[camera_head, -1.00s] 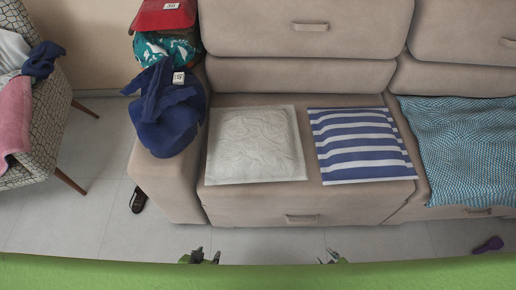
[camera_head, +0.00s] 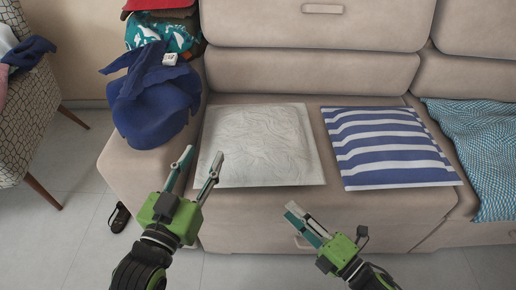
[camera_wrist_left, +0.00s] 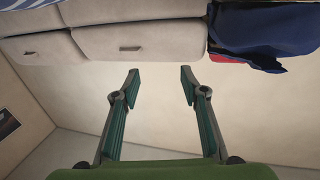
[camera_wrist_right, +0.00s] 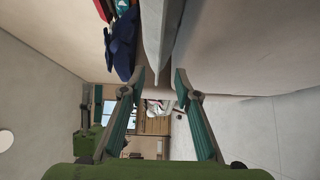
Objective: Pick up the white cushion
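The white cushion (camera_head: 262,135), with faint line patterns, lies flat on the sofa seat, left of the blue-striped cushion (camera_head: 388,147). My left gripper (camera_head: 203,158) is open and empty. Its fingertips appear over the cushion's left edge, but I cannot tell if they touch. The left wrist view also shows its fingers (camera_wrist_left: 160,75) spread. My right gripper (camera_head: 291,207) is in front of the seat, below the cushion's front right corner. The right wrist view shows its fingers (camera_wrist_right: 159,82) apart and empty, with what looks like the white cushion's edge (camera_wrist_right: 158,35) ahead.
A blue garment (camera_head: 157,103) and a teal patterned cloth (camera_head: 160,35) are piled on the left armrest. A blue patterned blanket (camera_head: 482,145) covers the right seat. A patterned armchair (camera_head: 25,125) stands left. A dark shoe (camera_head: 119,217) lies on the floor.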

